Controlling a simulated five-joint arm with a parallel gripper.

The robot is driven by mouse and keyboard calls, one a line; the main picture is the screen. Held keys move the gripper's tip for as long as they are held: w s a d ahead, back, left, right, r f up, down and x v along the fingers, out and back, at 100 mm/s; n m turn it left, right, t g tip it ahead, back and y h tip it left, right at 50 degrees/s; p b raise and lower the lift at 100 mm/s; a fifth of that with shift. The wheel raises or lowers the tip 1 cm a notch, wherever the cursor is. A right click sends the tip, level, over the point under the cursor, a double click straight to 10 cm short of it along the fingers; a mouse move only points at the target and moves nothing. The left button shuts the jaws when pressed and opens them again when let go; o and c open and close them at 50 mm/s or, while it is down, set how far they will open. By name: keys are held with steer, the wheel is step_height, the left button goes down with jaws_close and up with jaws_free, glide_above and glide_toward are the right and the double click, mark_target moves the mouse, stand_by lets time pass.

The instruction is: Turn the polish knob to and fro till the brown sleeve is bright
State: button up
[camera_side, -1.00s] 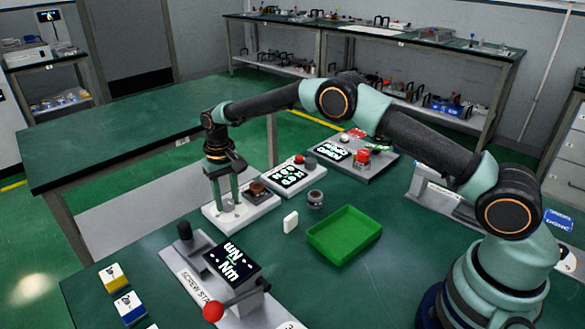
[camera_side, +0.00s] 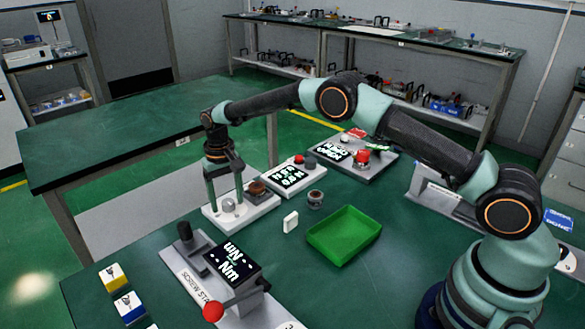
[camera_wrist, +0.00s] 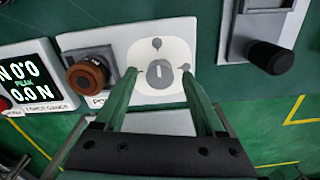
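The polish knob (camera_wrist: 158,74) is a grey round knob with a white pointer line, on a white plate. It also shows in the side view (camera_side: 229,206). In the wrist view its line points about straight up the picture. My gripper (camera_wrist: 160,77) is open, with its two green fingers on either side of the knob and visible gaps to it. In the side view my gripper (camera_side: 227,200) points down over the plate. The brown sleeve (camera_wrist: 87,74) sits on a dark mount beside the knob and looks dull brown; it also shows in the side view (camera_side: 257,188).
A screw station (camera_side: 222,268) with a red-ended lever stands in front. A force gauge (camera_side: 288,177) is behind the polish plate. A small white block (camera_side: 290,221), a grey round piece (camera_side: 315,199) and a green tray (camera_side: 344,235) lie to the right.

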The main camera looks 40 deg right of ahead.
step_height(320, 180, up, 12)
stand_by(0.6)
stand_by(0.5)
steer(key=n+t, duration=0.4)
glide_toward(228, 202)
steer(key=shift+y, duration=0.4)
steer(key=x, duration=0.8)
steer(key=shift+w+d+f, duration=0.2)
steer(key=shift+d+f, duration=0.1)
steer(key=shift+f, duration=0.05)
steer(key=shift+c, duration=0.4)
jaws_close()
steer(key=shift+d+n, duration=0.1)
steer(key=shift+n, duration=0.8)
